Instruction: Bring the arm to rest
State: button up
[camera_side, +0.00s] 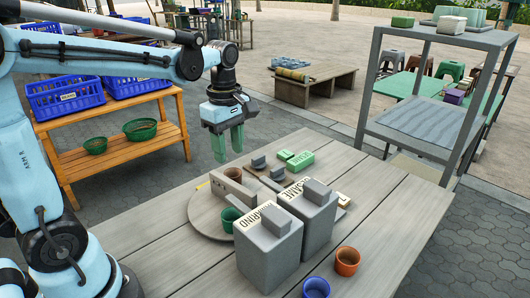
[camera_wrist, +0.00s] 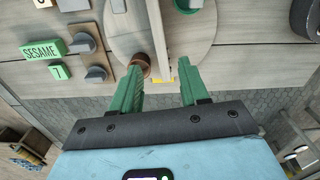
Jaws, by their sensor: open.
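My gripper (camera_side: 228,154) hangs fingers-down in the side view, above the back edge of the grey plank table (camera_side: 170,268). Its two green fingers are apart with nothing between them. In the wrist view my gripper (camera_wrist: 162,76) is also open and empty, over the edge of a round board (camera_wrist: 122,38). A small brown cup (camera_wrist: 140,61) shows just beyond the left fingertip, partly hidden by it. The cup also shows in the side view (camera_side: 233,174), below and apart from the fingers.
Two grey canisters (camera_side: 268,248) stand on the table. A green cup (camera_side: 231,218), an orange cup (camera_side: 347,262) and a blue cup (camera_side: 316,288) stand near them. A green SESAME block (camera_side: 300,161) lies behind. A metal shelf (camera_side: 420,130) stands right. The table's front left is clear.

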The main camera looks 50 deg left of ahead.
jog(key=s+d+f+m+t, duration=0.1)
jog(key=s+d+m+t, duration=0.1)
jog(key=m, duration=0.7)
jog(key=s+d+f+m+t, duration=0.1)
jog(key=s+d+m+t, duration=0.2)
jog(key=m, duration=0.7)
jog(key=shift+s+d+t, duration=0.3)
jog(key=shift+s+t, duration=0.2)
jog(key=shift+t, duration=0.6)
